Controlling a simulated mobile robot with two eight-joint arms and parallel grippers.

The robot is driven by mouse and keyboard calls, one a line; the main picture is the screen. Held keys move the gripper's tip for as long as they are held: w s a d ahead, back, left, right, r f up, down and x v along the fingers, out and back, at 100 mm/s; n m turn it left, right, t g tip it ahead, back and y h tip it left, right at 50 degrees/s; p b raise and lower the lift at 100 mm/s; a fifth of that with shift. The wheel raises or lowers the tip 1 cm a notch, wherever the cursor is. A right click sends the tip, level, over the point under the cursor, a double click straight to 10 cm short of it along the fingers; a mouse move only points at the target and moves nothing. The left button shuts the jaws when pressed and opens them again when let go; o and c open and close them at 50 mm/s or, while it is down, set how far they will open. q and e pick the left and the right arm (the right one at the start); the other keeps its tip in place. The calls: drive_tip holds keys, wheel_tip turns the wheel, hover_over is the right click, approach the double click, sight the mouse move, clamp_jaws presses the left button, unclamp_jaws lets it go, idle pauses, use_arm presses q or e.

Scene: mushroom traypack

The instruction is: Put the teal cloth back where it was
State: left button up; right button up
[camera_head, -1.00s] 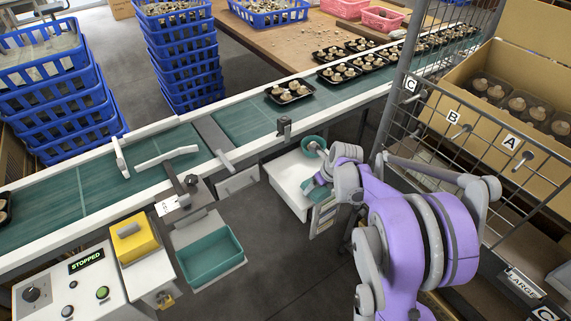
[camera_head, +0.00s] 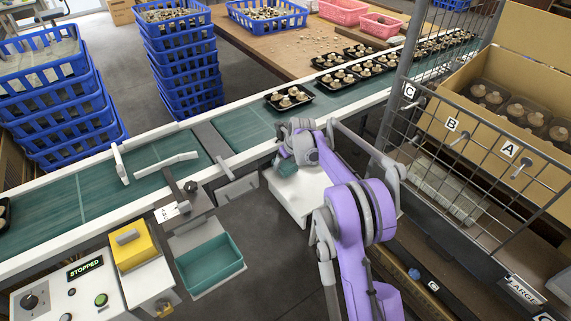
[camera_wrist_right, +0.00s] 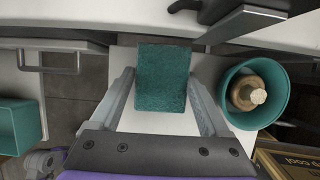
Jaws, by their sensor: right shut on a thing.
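The teal cloth (camera_head: 288,169) is a small flat rectangle in the jaws of my right gripper (camera_head: 287,162). In the right wrist view the cloth (camera_wrist_right: 162,82) sits upright in the picture between the two fingers, which close on its sides. It is over or in front of the white cabinet top (camera_head: 291,202), beside the conveyor. I cannot tell whether it touches that surface. A teal bowl (camera_wrist_right: 233,108) with a brown-and-pale round object inside stands to the right of the cloth in the wrist view. My arm hides the bowl in the head view. My left gripper is not in view.
The conveyor (camera_head: 150,185) runs behind the cabinet, with a black tray of mushrooms (camera_head: 289,97) on it. An open teal bin (camera_head: 210,266) and a yellow block (camera_head: 130,246) are to the left. A wire rack (camera_head: 470,150) stands at the right.

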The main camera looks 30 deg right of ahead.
drive_tip(key=shift+s+f, duration=0.15)
drive_tip(key=shift+f, duration=0.2)
drive_tip(key=shift+f, duration=0.15)
drive_tip(key=o, duration=1.3)
